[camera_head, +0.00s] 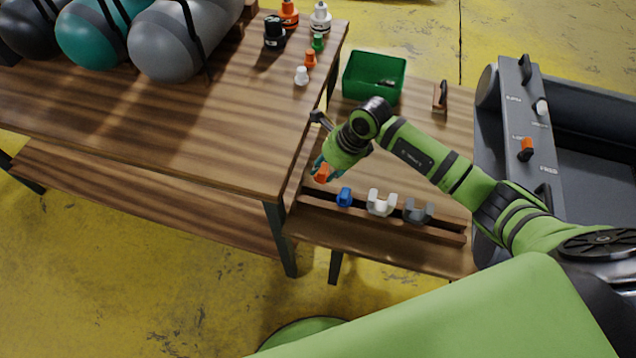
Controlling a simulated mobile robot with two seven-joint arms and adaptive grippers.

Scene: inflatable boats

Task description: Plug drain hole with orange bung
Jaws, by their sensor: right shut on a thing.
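My right gripper (320,166) is at the left end of a wooden rack and shut on an orange piece (322,175). The fingers partly hide this piece, and I cannot tell its full shape or whether it still touches the rack. A small orange bung-like piece (309,58) stands on the large table, between a green one (318,42) and a white one (301,76). A grey inflatable boat (487,95) is at the right, with a labelled panel. I cannot make out a drain hole. My left gripper is not in view.
The rack (440,234) holds blue (344,197), white (381,203) and grey (418,211) pieces. A green bin (374,76) and a brush-like item (440,96) lie behind. The boat's panel carries an orange-and-black fitting (526,148) and a white knob (541,107). Large cylinders (180,45) fill the upper left.

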